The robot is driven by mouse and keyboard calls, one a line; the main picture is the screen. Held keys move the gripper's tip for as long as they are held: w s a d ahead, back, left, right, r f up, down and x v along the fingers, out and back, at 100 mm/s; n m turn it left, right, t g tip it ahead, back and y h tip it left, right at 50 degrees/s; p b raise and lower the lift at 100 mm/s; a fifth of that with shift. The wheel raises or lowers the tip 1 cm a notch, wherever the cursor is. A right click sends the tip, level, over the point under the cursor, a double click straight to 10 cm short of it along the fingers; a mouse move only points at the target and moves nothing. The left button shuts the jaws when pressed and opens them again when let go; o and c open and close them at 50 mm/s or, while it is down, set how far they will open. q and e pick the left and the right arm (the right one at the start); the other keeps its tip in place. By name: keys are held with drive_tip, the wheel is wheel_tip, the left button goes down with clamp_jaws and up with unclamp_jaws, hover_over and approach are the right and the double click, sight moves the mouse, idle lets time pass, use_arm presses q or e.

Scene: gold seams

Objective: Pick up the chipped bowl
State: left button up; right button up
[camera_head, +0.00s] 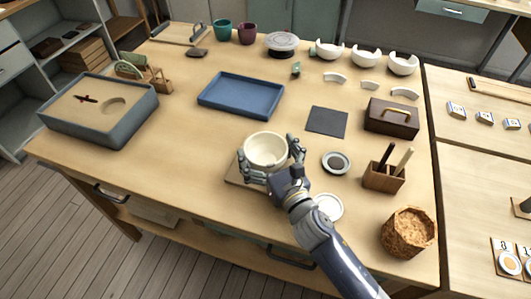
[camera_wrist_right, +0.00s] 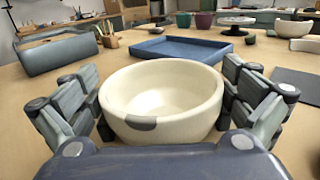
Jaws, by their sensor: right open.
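A cream bowl (camera_head: 265,148) stands upright on or just over a small wooden board (camera_head: 236,177) near the table's front. In the right wrist view the bowl (camera_wrist_right: 165,82) fills the middle, with a dark greyish chip-like patch on its near rim. My right gripper (camera_head: 271,158) is at the bowl from the front, its open fingers on either side of the bowl's wall. In the right wrist view small gaps seem to show beside the bowl; contact is hard to tell. My left gripper is not in view.
A blue tray (camera_head: 241,95) lies behind the bowl, a grey sand bin (camera_head: 100,125) at left. A dark mat (camera_head: 327,121), a round dish (camera_head: 336,162), a wooden tool holder (camera_head: 384,178) and a cork pot (camera_head: 408,232) stand at right. White broken bowls (camera_head: 366,57) line the back.

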drive_tip(key=c, duration=0.7)
drive_tip(key=shift+r, duration=0.15)
